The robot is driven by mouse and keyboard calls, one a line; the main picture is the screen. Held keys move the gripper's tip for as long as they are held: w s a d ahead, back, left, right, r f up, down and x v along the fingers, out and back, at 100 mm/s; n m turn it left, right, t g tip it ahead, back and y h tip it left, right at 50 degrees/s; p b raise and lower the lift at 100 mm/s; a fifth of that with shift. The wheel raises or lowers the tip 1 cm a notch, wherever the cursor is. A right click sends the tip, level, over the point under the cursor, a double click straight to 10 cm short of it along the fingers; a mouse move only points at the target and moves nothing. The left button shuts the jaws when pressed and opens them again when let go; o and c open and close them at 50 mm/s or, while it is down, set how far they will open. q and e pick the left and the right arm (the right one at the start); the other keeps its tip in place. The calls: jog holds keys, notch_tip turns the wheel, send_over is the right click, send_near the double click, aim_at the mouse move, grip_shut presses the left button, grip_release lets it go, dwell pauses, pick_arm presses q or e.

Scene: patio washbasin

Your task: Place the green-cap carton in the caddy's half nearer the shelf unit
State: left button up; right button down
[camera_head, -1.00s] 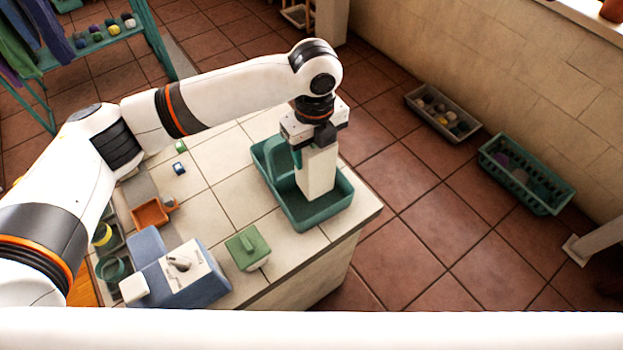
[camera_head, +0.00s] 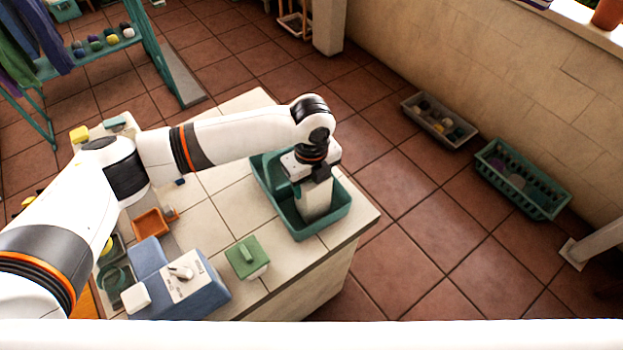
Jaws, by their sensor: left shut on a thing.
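The carton (camera_head: 315,204) is a white upright block, and its cap is hidden by the gripper. My left gripper (camera_head: 317,174) is above it, shut on its top. The green caddy (camera_head: 301,233) stands on the tiled counter near its right edge. The carton's lower part is inside the caddy's walls, in the right-hand part of the caddy. I cannot tell whether it touches the floor. The caddy's raised middle part is partly hidden behind the gripper and arm. My right gripper is not in view.
A green-lidded box (camera_head: 247,259) and a blue box with a dial (camera_head: 181,282) stand on the counter, with an orange tray (camera_head: 151,223) behind. A teal rack (camera_head: 95,52) stands at upper left. A grey crate (camera_head: 438,121) and a green crate (camera_head: 522,181) are on the floor.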

pick_arm(q)
jog(key=o, duration=1.4)
jog(key=shift+f, duration=0.1)
notch_tip(320, 180, up, 12)
jog(key=shift+r+b, duration=0.25)
jog(key=shift+b, duration=0.85)
